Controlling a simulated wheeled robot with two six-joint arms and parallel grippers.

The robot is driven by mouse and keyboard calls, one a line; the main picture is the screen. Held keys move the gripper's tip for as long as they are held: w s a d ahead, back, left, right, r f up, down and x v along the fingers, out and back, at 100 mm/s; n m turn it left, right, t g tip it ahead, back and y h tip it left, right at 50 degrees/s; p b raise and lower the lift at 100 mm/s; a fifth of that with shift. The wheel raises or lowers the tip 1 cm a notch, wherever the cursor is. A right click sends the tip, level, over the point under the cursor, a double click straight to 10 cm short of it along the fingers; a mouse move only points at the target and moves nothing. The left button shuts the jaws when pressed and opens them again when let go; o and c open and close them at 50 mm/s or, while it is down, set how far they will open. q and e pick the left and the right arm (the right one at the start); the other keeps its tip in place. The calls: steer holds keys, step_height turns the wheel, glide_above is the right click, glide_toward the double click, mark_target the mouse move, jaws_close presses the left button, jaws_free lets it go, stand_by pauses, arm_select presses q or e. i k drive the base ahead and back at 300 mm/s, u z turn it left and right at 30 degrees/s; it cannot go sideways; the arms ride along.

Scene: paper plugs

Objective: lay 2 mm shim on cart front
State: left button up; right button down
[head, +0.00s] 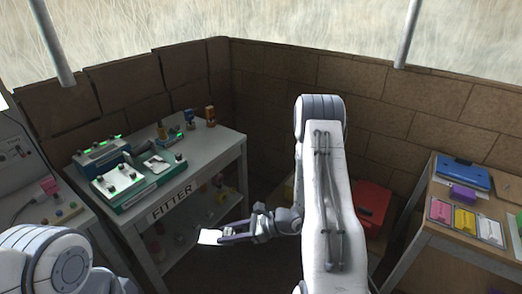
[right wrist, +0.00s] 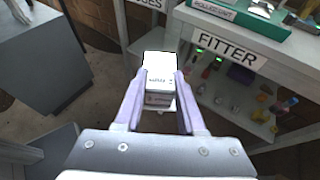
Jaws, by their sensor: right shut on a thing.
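My right gripper (head: 226,238) is at the lower middle of the head view, in front of the table marked FITTER. Its purple fingers are shut on a small white labelled piece (head: 209,237). The right wrist view shows this piece (right wrist: 158,72) between the fingertips of my right gripper (right wrist: 160,80), held in the air. Its print is too small to read, so I cannot tell whether it is the 2 mm shim. I cannot tell which surface is the cart front. My left gripper is out of view.
The FITTER table (head: 206,160) carries green-lit devices (head: 118,182) and small bottles, with several small items on its lower shelf. At right, a wooden table (head: 450,240) holds a blue case (head: 462,175), a purple block (head: 462,193) and coloured cards. A red box (head: 372,205) stands low behind my right arm.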

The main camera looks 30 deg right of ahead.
mark_target(213, 145)
steer(key=z, duration=0.7)
steer(key=k, duration=0.95)
steer(key=z, duration=0.85)
steer(key=i, duration=0.9)
steer(key=u, duration=0.45)
steer(key=i, duration=0.8)
steer(key=u, duration=1.6)
steer(key=i, duration=0.9)
steer(key=u, duration=0.15)
